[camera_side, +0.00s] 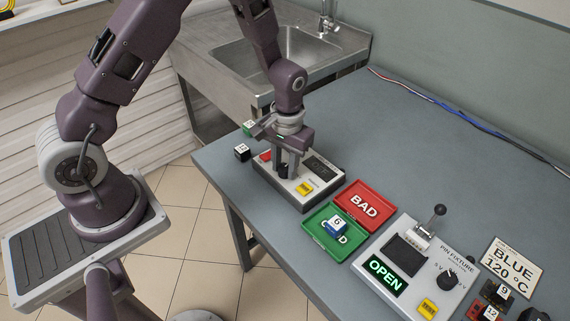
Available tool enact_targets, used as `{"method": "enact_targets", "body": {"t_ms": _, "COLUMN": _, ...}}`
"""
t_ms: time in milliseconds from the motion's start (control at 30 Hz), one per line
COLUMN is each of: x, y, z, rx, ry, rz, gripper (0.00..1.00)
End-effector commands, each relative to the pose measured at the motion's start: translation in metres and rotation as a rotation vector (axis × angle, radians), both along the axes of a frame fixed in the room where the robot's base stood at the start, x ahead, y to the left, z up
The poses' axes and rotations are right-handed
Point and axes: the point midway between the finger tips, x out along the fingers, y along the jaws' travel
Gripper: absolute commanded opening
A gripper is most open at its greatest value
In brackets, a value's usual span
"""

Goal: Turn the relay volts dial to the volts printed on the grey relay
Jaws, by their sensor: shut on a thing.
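My gripper (287,172) points down over the grey tester box (309,204) near the table's left edge. Its fingers are shut on a dark dial on the box's top. The fingers largely hide the dial, and its setting cannot be read. I cannot pick out a grey relay for certain. A blue relay (336,228) with a 6 on its white top sits on the green GOOD tray (311,223). Relays marked 9 (503,292) and 12 (490,314) are at the lower right. A black relay (242,153) and a green one (248,127) stand left of the box.
A red BAD tray (381,199) lies right of the box. The pin fixture (407,223), with a lever, a black knob and a lit OPEN display (385,276), stands further right. A sign (512,264) reads BLUE 120 °C. Wires run along the back. The table's back middle is clear.

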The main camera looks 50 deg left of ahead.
Motion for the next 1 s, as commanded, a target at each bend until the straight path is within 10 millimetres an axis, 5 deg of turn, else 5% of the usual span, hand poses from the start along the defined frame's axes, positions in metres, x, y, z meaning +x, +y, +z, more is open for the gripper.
{"method": "enact_targets", "body": {"t_ms": 933, "x": 0.0001, "y": 0.0005, "z": 0.0007, "rx": 0.000, "ry": -0.001, "rz": -0.192, "gripper": 0.00}}
{"method": "enact_targets", "body": {"t_ms": 967, "x": 0.0001, "y": 0.0005, "z": 0.0007, "rx": 0.000, "ry": -0.001, "rz": -0.192, "gripper": 0.32}}
{"method": "enact_targets", "body": {"t_ms": 1000, "x": 0.0001, "y": 0.0005, "z": 0.0007, "rx": 0.000, "ry": -0.001, "rz": -0.191, "gripper": 0.40}}
